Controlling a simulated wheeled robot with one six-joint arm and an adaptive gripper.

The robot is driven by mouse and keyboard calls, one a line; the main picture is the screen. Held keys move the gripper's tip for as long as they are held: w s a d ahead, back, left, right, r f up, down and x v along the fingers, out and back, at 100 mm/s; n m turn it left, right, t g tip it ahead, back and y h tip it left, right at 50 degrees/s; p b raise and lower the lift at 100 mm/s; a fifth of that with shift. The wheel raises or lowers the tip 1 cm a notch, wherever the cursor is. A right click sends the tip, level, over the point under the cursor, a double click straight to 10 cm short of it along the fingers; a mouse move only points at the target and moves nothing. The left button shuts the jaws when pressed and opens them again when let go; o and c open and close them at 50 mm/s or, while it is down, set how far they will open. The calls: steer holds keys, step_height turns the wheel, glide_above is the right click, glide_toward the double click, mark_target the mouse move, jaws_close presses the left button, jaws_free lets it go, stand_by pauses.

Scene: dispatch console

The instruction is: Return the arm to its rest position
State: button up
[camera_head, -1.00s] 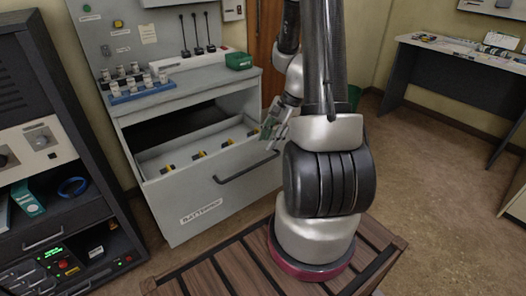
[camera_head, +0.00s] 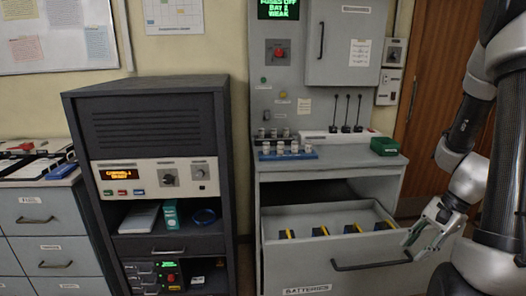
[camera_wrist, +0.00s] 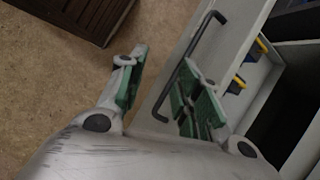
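My gripper (camera_head: 436,226) is at the right of the head view, at the right end of the open battery drawer, close to its handle (camera_head: 372,264). In the wrist view my gripper (camera_wrist: 160,92) has its two green-padded fingers spread apart with nothing between them. The drawer handle (camera_wrist: 186,66) shows just beyond the fingers; I cannot tell whether a finger touches it. The drawer (camera_head: 308,270) is labelled BATTERIES and stands pulled out, with several yellow-and-black batteries (camera_head: 320,231) inside.
A grey cabinet (camera_head: 407,160) above the drawer carries a blue rack (camera_head: 290,155) and a green box (camera_head: 384,146). A dark equipment rack (camera_head: 150,100) stands to its left, then grey drawers (camera_head: 35,215). A wooden door (camera_head: 432,100) is behind my arm.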

steer(key=s+a+r+n+t+h, duration=0.1)
steer(key=s+a+r+n, duration=0.2)
steer(key=r, duration=0.5)
steer(key=s+a+r+n+t+h, duration=0.1)
steer(key=s+a+r+n+h, duration=0.1)
steer(key=r+n, duration=0.4)
steer(key=s+a+r+n+t+h, duration=0.2)
steer(key=s+r+n, duration=0.3)
steer(key=r, duration=0.4)
steer(key=shift+s+a+r, duration=0.15)
steer(key=shift+a+r, duration=0.2)
steer(key=shift+a, duration=0.55)
stand_by(0.9)
